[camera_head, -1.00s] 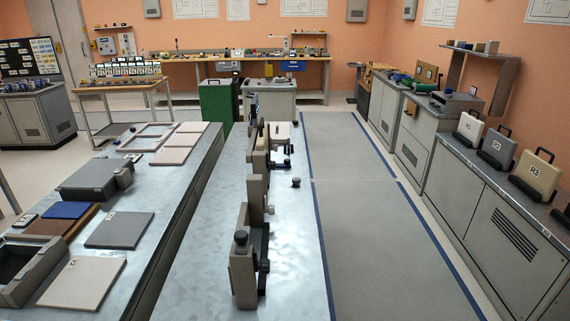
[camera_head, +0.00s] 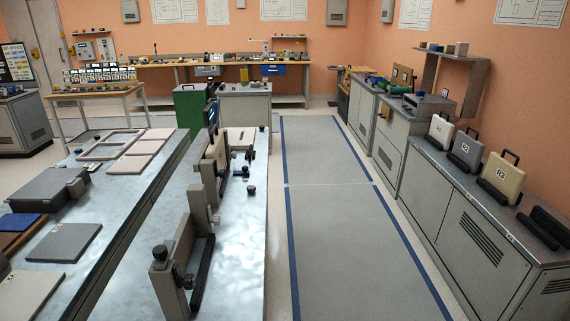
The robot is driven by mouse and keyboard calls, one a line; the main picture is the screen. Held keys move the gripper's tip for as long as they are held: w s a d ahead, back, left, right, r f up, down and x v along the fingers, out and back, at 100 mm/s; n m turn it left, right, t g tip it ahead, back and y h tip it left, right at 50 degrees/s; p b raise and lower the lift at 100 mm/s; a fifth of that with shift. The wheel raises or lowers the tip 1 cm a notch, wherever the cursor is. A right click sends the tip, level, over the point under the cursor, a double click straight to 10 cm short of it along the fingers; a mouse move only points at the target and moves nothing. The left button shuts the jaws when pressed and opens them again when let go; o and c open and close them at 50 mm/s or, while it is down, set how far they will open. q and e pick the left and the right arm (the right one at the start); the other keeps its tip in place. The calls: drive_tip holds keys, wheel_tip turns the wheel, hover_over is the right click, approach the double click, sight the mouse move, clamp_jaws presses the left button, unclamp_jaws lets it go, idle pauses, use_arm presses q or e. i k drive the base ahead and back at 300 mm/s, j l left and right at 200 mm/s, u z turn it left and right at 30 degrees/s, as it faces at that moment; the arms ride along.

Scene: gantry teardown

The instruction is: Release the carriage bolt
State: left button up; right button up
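The gantry stands along the middle bench, with a near beige post (camera_head: 172,275), a long dark bar (camera_head: 203,272) and further beige uprights (camera_head: 200,205) behind it. A dark round knob (camera_head: 160,253) sits on top of the near post. A beige block with dark fittings (camera_head: 240,140) is at the gantry's far end and may be the carriage; I cannot tell for sure. A small dark knob (camera_head: 251,190) stands on the bench to the right of the gantry. The carriage bolt is too small to make out. Neither of my grippers is in view.
The left bench holds a grey box (camera_head: 50,188), flat plates (camera_head: 65,243) and a frame (camera_head: 105,146). A grey floor lane (camera_head: 325,200) with blue edges lies clear to the right. Cabinets (camera_head: 470,215) along the right wall carry upright cases, one marked R3 (camera_head: 500,183).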

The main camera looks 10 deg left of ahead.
sight(245, 172)
drive_tip(key=i+l+z, duration=0.3)
drive_tip(key=i+l, duration=0.2)
drive_tip(key=i+l+z, duration=0.3)
drive_tip(key=i+l, duration=0.2)
drive_tip(key=i+u, duration=0.5)
drive_tip(key=i+l+u, duration=0.45)
drive_tip(key=i, duration=0.2)
drive_tip(key=i+j+u, duration=0.1)
drive_tip(key=i+u, duration=0.15)
drive_tip(key=u, duration=0.2)
drive_tip(key=i+u, duration=0.2)
drive_tip(key=u, duration=0.2)
drive_tip(key=i+u, duration=0.25)
drive_tip(key=u, duration=0.2)
drive_tip(key=i+l+u, duration=0.2)
drive_tip(key=u, duration=0.25)
drive_tip(key=i+u, duration=0.2)
drive_tip(key=u, duration=0.2)
drive_tip(key=i+u, duration=0.2)
drive_tip(key=u, duration=0.2)
drive_tip(key=i+u, duration=0.15)
drive_tip(key=u, duration=0.25)
